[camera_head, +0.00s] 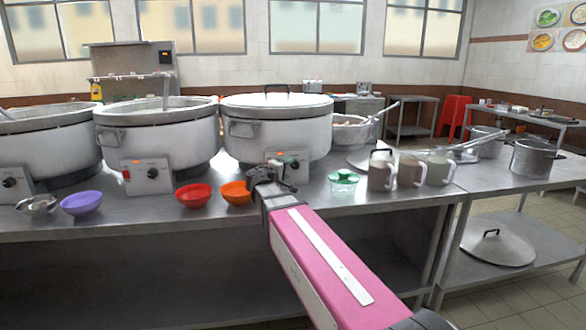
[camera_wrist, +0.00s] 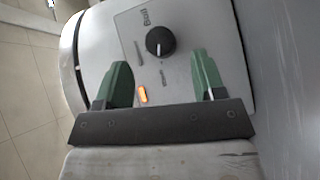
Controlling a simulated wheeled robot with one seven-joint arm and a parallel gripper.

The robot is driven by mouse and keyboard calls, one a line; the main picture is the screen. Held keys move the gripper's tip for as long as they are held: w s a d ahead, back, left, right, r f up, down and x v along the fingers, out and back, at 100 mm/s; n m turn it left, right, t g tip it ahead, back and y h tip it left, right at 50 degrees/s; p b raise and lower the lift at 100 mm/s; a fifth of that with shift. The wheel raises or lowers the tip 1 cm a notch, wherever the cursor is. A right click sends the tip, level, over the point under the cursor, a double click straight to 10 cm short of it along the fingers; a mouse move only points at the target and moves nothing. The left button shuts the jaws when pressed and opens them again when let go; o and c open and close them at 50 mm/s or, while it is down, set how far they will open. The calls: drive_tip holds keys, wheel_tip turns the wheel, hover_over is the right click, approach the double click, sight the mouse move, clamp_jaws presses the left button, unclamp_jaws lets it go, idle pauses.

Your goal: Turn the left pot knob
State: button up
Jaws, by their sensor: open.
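Three large white pots stand in a row on the steel counter. The left pot (camera_head: 45,145) is cut by the picture edge and has a black knob (camera_head: 9,182) on its front panel. The middle pot (camera_head: 158,135) has its own knob (camera_head: 152,173). My gripper (camera_head: 272,178) is at the front panel of the right, lidded pot (camera_head: 275,125), partly hiding that panel. In the wrist view, my open gripper (camera_wrist: 162,78) has green fingers facing a panel. A round black knob (camera_wrist: 160,41) lies beyond and between the fingertips, apparently untouched. An orange light (camera_wrist: 142,94) glows on the panel.
Along the counter front are a purple bowl (camera_head: 82,203), a red bowl (camera_head: 193,195), an orange bowl (camera_head: 236,193) close to my gripper, and a metal bowl (camera_head: 38,204). A green-lidded container (camera_head: 343,184) and several mugs (camera_head: 410,171) stand to the right.

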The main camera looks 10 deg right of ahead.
sight(294, 166)
drive_tip(key=shift+x, duration=2.25)
drive_tip(key=c, duration=0.9)
